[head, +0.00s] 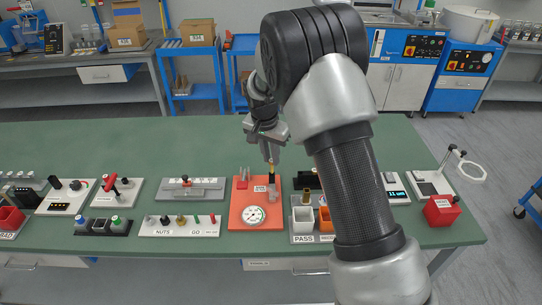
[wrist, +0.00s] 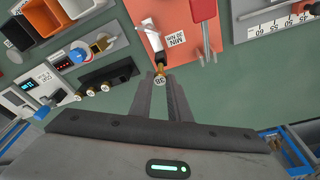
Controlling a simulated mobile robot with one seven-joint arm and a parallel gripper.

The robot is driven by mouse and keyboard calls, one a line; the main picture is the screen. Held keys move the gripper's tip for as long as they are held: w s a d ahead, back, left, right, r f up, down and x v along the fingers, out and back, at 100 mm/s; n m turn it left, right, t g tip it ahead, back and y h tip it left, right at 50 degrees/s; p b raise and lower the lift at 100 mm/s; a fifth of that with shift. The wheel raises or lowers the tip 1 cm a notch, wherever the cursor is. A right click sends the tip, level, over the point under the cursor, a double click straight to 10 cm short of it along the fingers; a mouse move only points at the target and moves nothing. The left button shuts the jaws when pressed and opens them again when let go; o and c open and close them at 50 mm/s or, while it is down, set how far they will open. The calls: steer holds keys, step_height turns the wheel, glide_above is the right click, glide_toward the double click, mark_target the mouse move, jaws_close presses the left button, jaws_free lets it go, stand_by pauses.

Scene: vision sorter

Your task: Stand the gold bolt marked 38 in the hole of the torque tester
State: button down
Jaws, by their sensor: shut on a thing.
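The gold bolt marked 38 (wrist: 160,80) is between my gripper's fingertips (wrist: 160,88), its numbered head facing the wrist camera. My gripper (head: 270,158) is shut on it, and a bit of gold shows below the fingers in the head view. The torque tester (head: 241,212) is an orange-red plate with a round dial (head: 253,215) and a grey and black post (head: 273,193). The gripper is over the post, at the plate's back right. The plate also shows in the wrist view (wrist: 208,47). The hole is hidden, and I cannot tell whether the bolt's tip touches it.
A tray with a white PASS bin (head: 303,218) and an orange bin stands just right of the tester. A nuts and go gauge board (head: 180,226) and a grey measuring fixture (head: 180,190) lie left. A black rack of bolts (wrist: 108,75) is near the gripper. The table behind is clear.

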mark_target(271, 162)
steer(key=shift+f+b, duration=1.25)
steer(key=shift+f, duration=0.5)
steer(key=c, duration=1.2)
jaws_free()
steer(key=shift+r, duration=0.15)
steer(key=shift+r+p, duration=2.25)
steer(key=shift+r, duration=1.65)
